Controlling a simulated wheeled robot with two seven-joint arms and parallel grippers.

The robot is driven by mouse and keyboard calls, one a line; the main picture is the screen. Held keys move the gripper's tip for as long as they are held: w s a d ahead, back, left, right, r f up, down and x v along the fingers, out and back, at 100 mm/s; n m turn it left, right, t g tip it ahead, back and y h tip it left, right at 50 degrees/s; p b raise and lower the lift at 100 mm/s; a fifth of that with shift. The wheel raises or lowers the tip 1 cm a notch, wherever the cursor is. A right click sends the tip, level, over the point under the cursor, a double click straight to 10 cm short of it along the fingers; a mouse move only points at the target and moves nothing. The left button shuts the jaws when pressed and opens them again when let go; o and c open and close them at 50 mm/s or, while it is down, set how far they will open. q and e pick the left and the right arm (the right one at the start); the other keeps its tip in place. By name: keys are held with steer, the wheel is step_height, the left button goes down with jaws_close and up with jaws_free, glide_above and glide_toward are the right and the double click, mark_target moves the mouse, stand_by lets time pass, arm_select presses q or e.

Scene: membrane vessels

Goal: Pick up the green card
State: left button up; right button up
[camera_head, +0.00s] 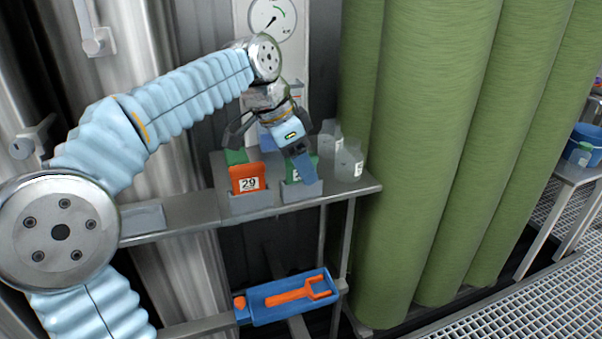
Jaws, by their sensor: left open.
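Another green piece (236,156) shows behind an orange card marked 29 (246,180), which stands in a second grey holder (252,203). My left gripper (268,158) is open above the holders, its jaws spread wide. One finger is in front of the right green card; the other is near the left green piece. I cannot tell whether either finger touches. My right gripper is not in view.
Translucent bottles (349,162) stand right of the holders on the shelf (190,211). A blue tray (270,307) with an orange tool (300,292) lies below. Tall green vessels (440,120) stand close on the right. A gauge (271,17) is behind my arm.

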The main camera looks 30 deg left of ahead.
arm_select(q)
steer(key=c, duration=0.9)
jaws_close()
steer(key=shift+r, duration=0.45)
step_height(320, 180, up, 3)
steer(key=shift+f+p, duration=0.15)
steer(key=shift+p, duration=0.25)
steer(key=s+d+r, duration=0.3)
steer(key=s+r, duration=0.6)
steer(key=s, duration=0.4)
steer(key=shift+s+d+r, duration=0.25)
steer(key=shift+s+d, duration=0.05)
